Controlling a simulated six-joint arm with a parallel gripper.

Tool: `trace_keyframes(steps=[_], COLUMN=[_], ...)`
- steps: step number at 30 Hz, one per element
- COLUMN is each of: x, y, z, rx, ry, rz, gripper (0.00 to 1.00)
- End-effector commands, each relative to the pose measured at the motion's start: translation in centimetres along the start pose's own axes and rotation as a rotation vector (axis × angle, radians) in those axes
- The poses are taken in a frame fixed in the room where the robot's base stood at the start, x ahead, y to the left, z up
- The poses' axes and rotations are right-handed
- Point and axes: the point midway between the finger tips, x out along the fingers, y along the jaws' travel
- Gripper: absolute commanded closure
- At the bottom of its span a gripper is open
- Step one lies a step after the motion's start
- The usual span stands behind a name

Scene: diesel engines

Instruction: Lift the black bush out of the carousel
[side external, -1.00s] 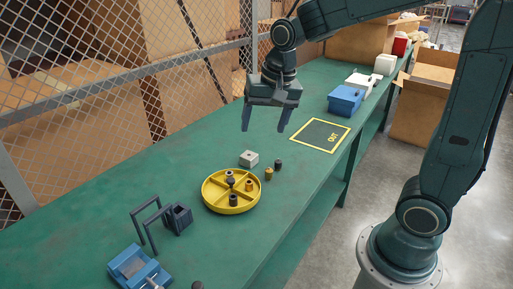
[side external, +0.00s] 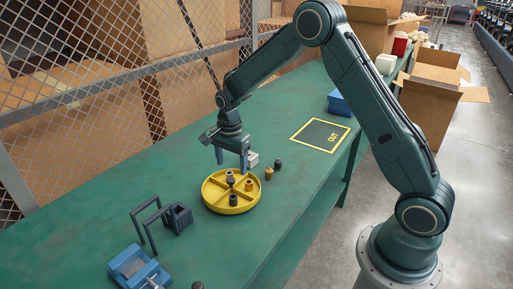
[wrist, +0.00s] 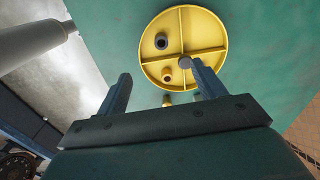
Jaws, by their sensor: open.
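The yellow carousel (side external: 214,191) sits on the green bench, split into compartments by dividers. The black bush (side external: 233,200) stands upright in its near compartment. In the wrist view a dark bush (wrist: 161,41) with a hollow centre stands in one compartment of the carousel (wrist: 207,29). My gripper (side external: 232,166) is open and empty, above the far side of the carousel. In the wrist view its right finger hides part of the carousel.
Behind the carousel are a grey block (side external: 253,159), a brass piece (side external: 269,173) and a loose black piece (side external: 278,164). A dark frame and box (side external: 179,217) and a blue vise (side external: 138,268) stand to the left. The yellow-edged OUT mat (side external: 319,136) is clear.

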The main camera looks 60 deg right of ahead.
Motion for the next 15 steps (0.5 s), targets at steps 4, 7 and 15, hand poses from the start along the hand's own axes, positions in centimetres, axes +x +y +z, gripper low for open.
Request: trace_keyframes(steps=[4, 7, 15], x=[1.5, 1.8, 1.9], y=[-0.4, -0.5, -0.4], z=[-0.2, -0.3, -0.3], rx=[0.045, 0.053, 0.053], ry=[-0.002, -0.002, -0.002], rz=[0.014, 0.016, 0.016], gripper=[0.31, 0.31, 0.31])
